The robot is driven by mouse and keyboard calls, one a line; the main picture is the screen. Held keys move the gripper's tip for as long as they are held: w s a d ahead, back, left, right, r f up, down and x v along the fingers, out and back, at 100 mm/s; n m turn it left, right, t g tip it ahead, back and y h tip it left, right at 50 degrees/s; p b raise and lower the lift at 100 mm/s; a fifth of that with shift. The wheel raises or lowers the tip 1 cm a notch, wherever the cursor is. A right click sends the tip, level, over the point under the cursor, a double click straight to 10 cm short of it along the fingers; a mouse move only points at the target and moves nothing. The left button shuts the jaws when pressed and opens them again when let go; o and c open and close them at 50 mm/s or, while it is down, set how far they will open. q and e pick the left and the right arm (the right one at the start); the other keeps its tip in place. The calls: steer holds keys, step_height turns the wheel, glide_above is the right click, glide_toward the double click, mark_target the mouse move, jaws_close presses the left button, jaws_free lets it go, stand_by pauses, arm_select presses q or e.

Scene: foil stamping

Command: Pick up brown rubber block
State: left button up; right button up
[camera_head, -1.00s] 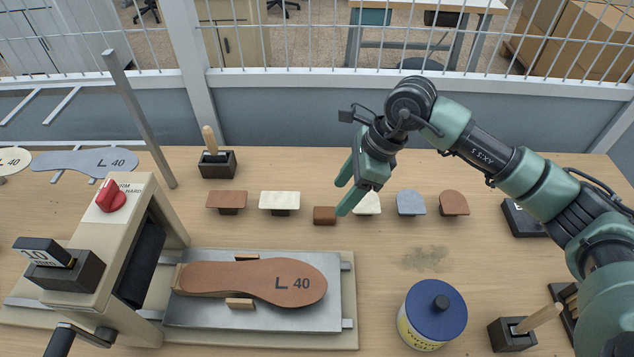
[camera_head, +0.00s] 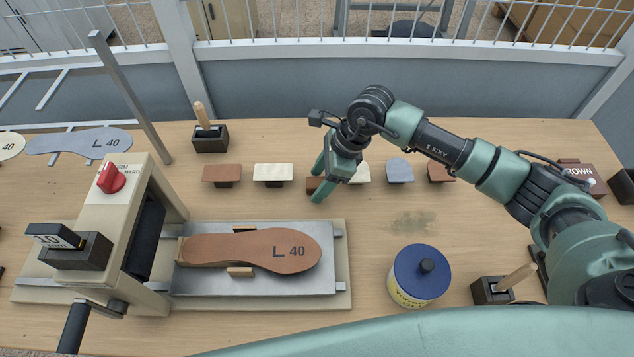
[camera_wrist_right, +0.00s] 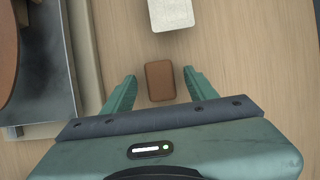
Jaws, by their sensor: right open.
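The brown rubber block (camera_head: 313,185) is a small brown block on the wooden table, in the row of stamps behind the metal plate. In the head view it is partly hidden by my right gripper (camera_head: 319,178). In the right wrist view the block (camera_wrist_right: 160,83) lies between the two green fingers of my right gripper (camera_wrist_right: 159,78), with a gap on each side. The right gripper is open and holds nothing. My left gripper is not in view.
Brown and cream pads (camera_head: 273,173) stand left of the block; cream, grey (camera_head: 399,171) and brown pads stand right. A press (camera_head: 125,235) with a brown sole (camera_head: 255,250) on its plate is at front left. A blue-lidded jar (camera_head: 420,272) stands at front right.

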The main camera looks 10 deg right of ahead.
mark_target(319, 182)
jaws_close()
step_height(319, 182, up, 20)
steer(key=b, duration=0.5)
